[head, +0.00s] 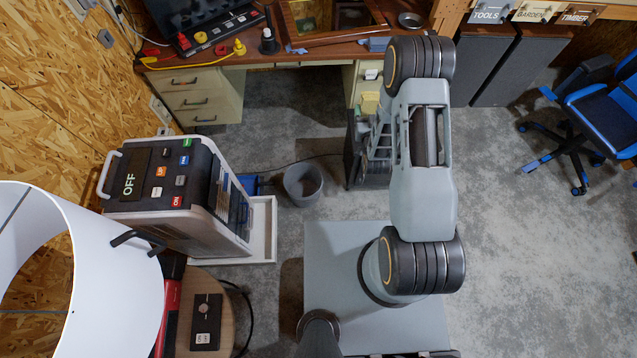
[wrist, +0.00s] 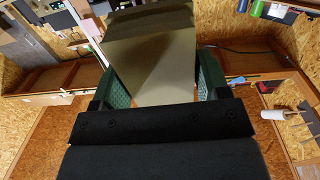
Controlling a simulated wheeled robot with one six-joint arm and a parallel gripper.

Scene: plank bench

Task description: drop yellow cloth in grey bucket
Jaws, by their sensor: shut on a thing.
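The grey bucket (head: 303,186) stands upright on the concrete floor, left of my arm, and looks empty. In the wrist view my gripper (wrist: 156,80) has its two green pads on either side of a flat-faced khaki thing (wrist: 152,62), shut on it. In the head view my gripper is not clearly seen. A small yellow patch (head: 369,103) shows left of my arm, but I cannot tell what it is.
A desk (head: 240,62) with drawers runs along the back. A lampshade (head: 75,275) is at front left, and a blue chair (head: 595,110) at right.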

